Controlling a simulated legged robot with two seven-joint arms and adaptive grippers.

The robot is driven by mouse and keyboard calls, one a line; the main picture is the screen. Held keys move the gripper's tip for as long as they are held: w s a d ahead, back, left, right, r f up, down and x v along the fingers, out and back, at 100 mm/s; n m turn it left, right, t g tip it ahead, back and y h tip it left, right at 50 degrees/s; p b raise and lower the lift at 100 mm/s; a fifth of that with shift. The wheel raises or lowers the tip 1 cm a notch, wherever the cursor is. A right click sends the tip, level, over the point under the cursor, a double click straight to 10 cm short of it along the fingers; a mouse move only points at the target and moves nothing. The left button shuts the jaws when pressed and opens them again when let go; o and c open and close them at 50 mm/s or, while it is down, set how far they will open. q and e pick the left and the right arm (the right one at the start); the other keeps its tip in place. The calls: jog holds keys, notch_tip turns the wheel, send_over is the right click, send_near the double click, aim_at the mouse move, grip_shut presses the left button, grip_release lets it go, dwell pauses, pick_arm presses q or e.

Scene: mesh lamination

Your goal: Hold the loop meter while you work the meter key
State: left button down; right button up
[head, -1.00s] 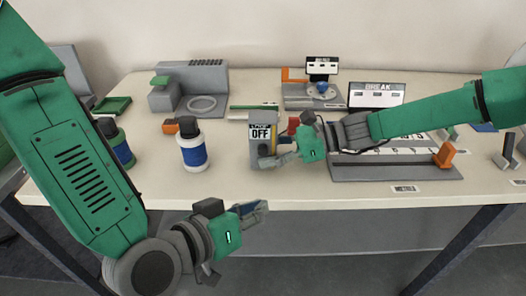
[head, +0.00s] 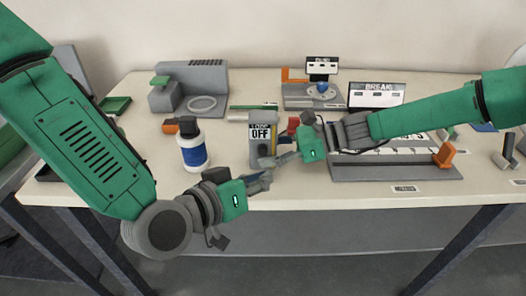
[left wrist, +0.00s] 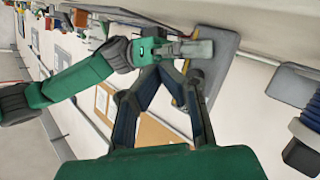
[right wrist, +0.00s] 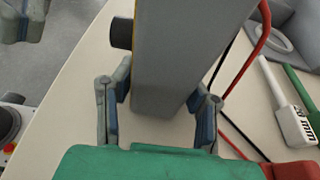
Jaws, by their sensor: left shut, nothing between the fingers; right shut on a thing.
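The loop meter (head: 257,135) is a grey upright box with a screen reading OFF and a yellow stripe, near the table's front edge. My right gripper (head: 276,161) is shut on its lower part; the right wrist view shows the meter's grey body (right wrist: 175,75) between the fingers (right wrist: 157,112). A dark round knob (right wrist: 121,33) sticks out from the meter there; I cannot tell if it is the meter key. My left gripper (head: 266,181) is shut and empty, just in front of and below the meter. The meter also shows in the left wrist view (left wrist: 216,62), beyond the left fingertips (left wrist: 168,68).
A white bottle with a blue band (head: 193,150) stands left of the meter. A grey machine (head: 192,87) stands at the back left. Red and black leads (right wrist: 247,60) run beside the meter.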

pick_arm(q)
jog(key=shift+w, duration=1.95)
jog(key=shift+w, duration=0.1)
jog(key=shift+w, duration=0.3)
jog(key=shift+w, duration=0.6)
dwell(0.7)
jog(key=shift+s, duration=1.05)
jog(key=shift+s, duration=0.1)
jog(key=s, duration=0.4)
jog(key=shift+s, duration=0.4)
